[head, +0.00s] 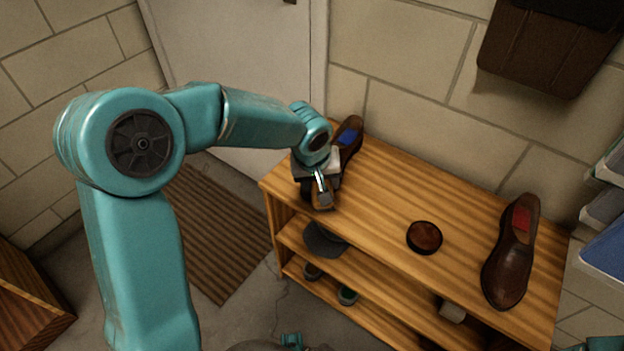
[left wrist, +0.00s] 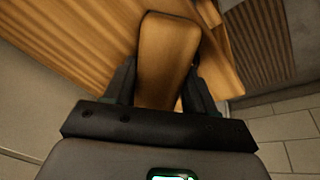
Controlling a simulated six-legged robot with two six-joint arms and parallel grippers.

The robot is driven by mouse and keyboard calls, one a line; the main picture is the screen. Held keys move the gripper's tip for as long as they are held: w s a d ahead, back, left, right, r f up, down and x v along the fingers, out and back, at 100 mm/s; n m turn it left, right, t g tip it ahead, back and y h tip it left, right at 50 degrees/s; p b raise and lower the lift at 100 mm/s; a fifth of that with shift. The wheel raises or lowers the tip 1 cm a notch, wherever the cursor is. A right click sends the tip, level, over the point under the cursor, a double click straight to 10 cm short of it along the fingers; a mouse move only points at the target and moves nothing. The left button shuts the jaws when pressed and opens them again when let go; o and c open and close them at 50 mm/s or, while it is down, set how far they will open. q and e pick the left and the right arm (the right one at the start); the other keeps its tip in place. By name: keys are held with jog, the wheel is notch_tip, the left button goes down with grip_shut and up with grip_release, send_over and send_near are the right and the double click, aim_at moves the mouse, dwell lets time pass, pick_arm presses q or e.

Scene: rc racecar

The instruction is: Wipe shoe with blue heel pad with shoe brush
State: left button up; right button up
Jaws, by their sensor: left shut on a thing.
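The dark shoe with the blue heel pad (head: 347,140) stands at the far left end of the wooden shelf top in the head view. Its front part is hidden behind my left gripper. My left gripper (head: 321,188) is over this shoe and shut on the shoe brush (head: 321,203). In the left wrist view the brush's smooth brown wooden back (left wrist: 167,55) sits between the two fingers (left wrist: 160,88). The bristles are hidden, so I cannot tell whether they touch the shoe.
A brown shoe with a red heel pad (head: 514,250) stands at the right of the wooden shelf (head: 385,200). A round dark tin (head: 424,237) lies between the shoes. A cap (head: 324,240) and small items sit on lower shelves. A wall-hung brown bag (head: 545,50) is above.

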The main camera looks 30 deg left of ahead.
pick_arm(q)
jog(key=shift+d+f, duration=0.1)
jog(key=shift+d, duration=0.1)
jog(key=shift+a+f+b, duration=0.1)
jog(key=shift+a+b, duration=0.05)
jog(key=shift+b, duration=0.15)
jog(key=shift+a, duration=1.05)
jog(key=shift+c, duration=0.4)
jog(key=shift+a+f, duration=0.1)
jog(key=shift+a, duration=0.3)
jog(key=shift+c, duration=0.9)
jog(key=shift+a+p, duration=0.5)
jog(key=shift+a, duration=1.15)
jog(key=shift+r+p, duration=0.3)
jog(key=shift+r, duration=0.15)
jog(key=shift+p+v, duration=1.45)
jog(key=shift+v, duration=1.2)
